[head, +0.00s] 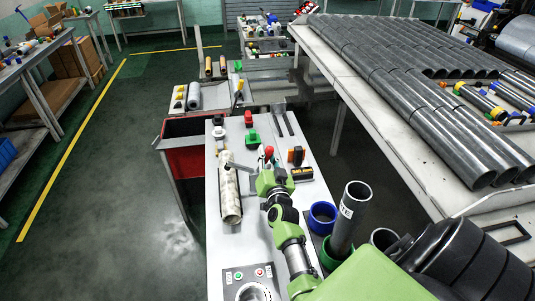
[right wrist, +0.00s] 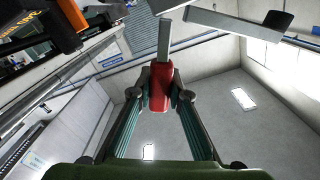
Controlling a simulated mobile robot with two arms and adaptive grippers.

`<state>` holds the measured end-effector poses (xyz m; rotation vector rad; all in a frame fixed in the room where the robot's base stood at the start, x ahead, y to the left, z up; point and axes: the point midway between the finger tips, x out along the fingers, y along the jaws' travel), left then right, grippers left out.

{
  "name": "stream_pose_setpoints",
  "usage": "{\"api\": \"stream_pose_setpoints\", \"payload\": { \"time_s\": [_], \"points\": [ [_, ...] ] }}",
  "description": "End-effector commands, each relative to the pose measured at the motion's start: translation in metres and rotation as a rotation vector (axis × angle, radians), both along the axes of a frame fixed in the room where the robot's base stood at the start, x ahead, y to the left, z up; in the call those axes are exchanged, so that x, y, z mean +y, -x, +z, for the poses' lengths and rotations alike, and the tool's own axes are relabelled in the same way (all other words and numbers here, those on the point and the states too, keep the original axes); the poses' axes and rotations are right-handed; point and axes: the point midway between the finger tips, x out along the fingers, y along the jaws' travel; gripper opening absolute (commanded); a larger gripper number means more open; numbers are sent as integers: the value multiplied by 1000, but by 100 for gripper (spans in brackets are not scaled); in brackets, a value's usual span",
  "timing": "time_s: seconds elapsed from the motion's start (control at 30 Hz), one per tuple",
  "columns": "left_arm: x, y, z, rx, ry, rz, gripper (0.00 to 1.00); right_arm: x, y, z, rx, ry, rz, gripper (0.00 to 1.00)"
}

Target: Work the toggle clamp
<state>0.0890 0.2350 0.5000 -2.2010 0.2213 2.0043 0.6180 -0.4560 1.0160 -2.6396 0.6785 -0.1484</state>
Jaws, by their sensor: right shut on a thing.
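The toggle clamp's red handle (right wrist: 160,72) shows in the right wrist view with a grey metal bar (right wrist: 164,38) reaching up from it. My right gripper (right wrist: 159,92) is shut on this red handle, one finger on each side. In the head view my right gripper (head: 266,172) is over the white workbench top (head: 225,268). A small red tip (head: 269,151) shows just beyond it. The rest of the clamp is mostly hidden by my gripper and arm. My left gripper is not in view.
A mottled roll (head: 230,195) lies left of my right gripper. An orange-and-black device (head: 296,156) stands close on its right. A blue ring (head: 322,215) and an upright grey tube (head: 350,218) stand right of my forearm. Dark pipes (head: 420,100) cover the right table.

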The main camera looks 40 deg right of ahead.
Motion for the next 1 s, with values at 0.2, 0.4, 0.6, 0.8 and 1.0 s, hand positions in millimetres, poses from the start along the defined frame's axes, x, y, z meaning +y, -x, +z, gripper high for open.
{"api": "stream_pose_setpoints", "payload": {
  "time_s": [0.2, 0.4, 0.6, 0.8, 1.0],
  "points": [
    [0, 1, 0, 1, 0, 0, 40, 0, -1, 2, -5, 0, 0, 24],
    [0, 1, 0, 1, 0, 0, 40, 0, -1, 1, -3, -1, 0, 35],
    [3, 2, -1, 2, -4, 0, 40, -1, 0, 0, -5, -5, -1, 35],
    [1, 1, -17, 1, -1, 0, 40, -7, 4, -8, -59, -104, -1, 35],
    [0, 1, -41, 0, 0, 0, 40, -18, 10, -19, -172, -305, 0, 35]
  ]
}}
